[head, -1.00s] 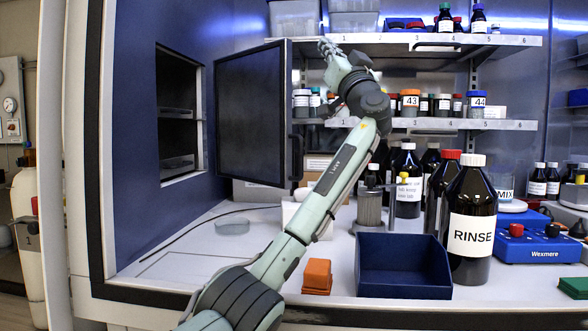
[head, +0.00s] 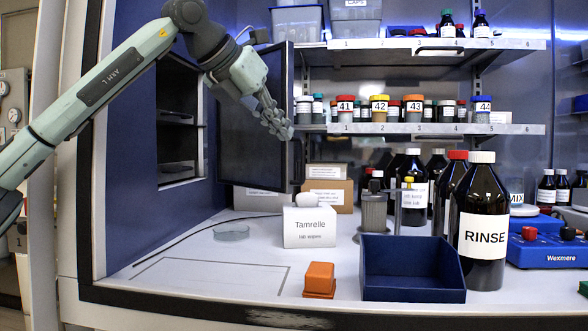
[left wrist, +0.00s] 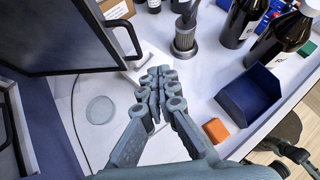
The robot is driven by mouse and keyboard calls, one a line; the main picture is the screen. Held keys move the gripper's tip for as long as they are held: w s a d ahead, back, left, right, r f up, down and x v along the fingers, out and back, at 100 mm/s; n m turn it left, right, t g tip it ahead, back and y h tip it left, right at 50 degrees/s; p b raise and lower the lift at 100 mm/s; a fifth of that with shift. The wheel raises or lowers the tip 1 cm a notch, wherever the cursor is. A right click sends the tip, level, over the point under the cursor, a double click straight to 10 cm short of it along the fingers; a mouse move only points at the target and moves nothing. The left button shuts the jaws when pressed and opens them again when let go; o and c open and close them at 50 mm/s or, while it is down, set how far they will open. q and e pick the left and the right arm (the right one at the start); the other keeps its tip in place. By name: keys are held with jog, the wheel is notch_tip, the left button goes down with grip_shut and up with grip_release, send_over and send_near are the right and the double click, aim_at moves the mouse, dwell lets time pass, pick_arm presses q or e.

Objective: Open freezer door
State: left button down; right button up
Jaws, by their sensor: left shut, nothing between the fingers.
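The freezer door (head: 243,150) is a dark panel standing swung out from the blue wall at left. The freezer opening (head: 180,120) with its inner shelves is uncovered. In the left wrist view the door (left wrist: 55,35) is at the upper left, with its dark handle (left wrist: 137,43) on the right edge. My left gripper (head: 285,133) is shut and empty, overlapping the door's right part in the head view. In the left wrist view the gripper (left wrist: 159,72) points over the white worktop, apart from the handle.
On the worktop (head: 210,275) stand a Tamrelle wipes box (head: 310,228), an orange block (head: 319,279), a blue bin (head: 412,270) and a RINSE bottle (head: 484,225). Shelves of jars (head: 420,129) are behind. The worktop's left front is clear.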

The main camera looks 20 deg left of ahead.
pick_arm(q)
jog(key=s+a+f+y, duration=0.1)
jog(key=a+f+y, duration=0.1)
jog(key=a, duration=0.2)
send_near(301, 181)
notch_tip(301, 181, down, 3)
jog(key=shift+g, duration=0.3)
jog(key=shift+w+d+f+p, duration=0.1)
jog(key=shift+w+p, duration=0.25)
jog(key=shift+w, duration=0.4)
jog(key=shift+w+d+f+p, duration=0.15)
jog(key=shift+w+p, duration=0.25)
jog(key=shift+w, duration=0.35)
jog(key=shift+w+d+f+p, duration=0.1)
jog(key=shift+w+p, duration=0.25)
jog(key=shift+w, duration=0.4)
pick_arm(e)
jog(key=shift+a+f, duration=0.15)
jog(key=shift+f, duration=2.15)
